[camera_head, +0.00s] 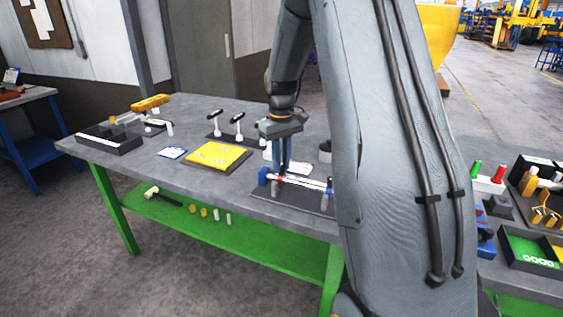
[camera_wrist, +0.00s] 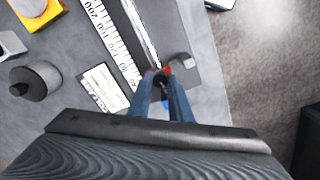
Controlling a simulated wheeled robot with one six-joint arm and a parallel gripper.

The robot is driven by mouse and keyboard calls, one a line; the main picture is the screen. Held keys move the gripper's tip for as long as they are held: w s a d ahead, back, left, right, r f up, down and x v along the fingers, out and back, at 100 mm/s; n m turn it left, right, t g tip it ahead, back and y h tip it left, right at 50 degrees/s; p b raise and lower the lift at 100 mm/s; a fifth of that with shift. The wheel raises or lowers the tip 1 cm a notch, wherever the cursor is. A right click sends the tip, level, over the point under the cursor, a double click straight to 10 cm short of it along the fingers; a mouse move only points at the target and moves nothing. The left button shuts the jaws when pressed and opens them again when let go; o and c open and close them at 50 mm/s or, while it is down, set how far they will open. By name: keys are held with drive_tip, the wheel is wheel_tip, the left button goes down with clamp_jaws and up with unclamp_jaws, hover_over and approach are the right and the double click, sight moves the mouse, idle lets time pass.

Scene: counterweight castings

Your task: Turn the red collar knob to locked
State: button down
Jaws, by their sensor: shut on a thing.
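The red collar knob (camera_wrist: 167,71) shows as a small red patch at my fingertips in the wrist view. Most of it is hidden by the fingers, so its marking and turn position cannot be read. My gripper (camera_wrist: 161,82) is shut on it, with the blue fingers close together. In the head view my gripper (camera_head: 281,171) points down at the left part of a fixture on the bench. The fixture has a dark base plate (camera_head: 292,199), a white rod (camera_head: 305,182) and blue end pieces (camera_head: 263,176).
A white ruler strip (camera_wrist: 108,38) lies beside the fixture. A dark round knob-topped piece (camera_wrist: 36,80) stands nearby. A yellow board (camera_head: 217,156) and black-handled pieces (camera_head: 238,128) sit on the grey bench (camera_head: 188,187). The bench's front edge is close to the fixture.

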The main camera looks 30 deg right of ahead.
drive_tip(key=shift+m, duration=1.2)
drive_tip(key=c, duration=1.6)
unclamp_jaws()
drive_tip(key=shift+r+b, duration=1.05)
drive_tip(key=shift+r, duration=2.9)
drive_tip(key=shift+n+t, duration=0.6)
drive_tip(key=shift+t, duration=0.1)
drive_tip(key=s+a+f, duration=0.3)
drive_tip(key=s+a, duration=0.3)
drive_tip(key=s, duration=0.1)
drive_tip(key=s+a+f, duration=0.3)
drive_tip(key=s+a, duration=0.2)
drive_tip(key=s, duration=0.3)
drive_tip(key=s+a+f, duration=0.4)
drive_tip(key=s+a, duration=0.2)
drive_tip(key=s, duration=0.2)
drive_tip(key=shift+a, duration=0.3)
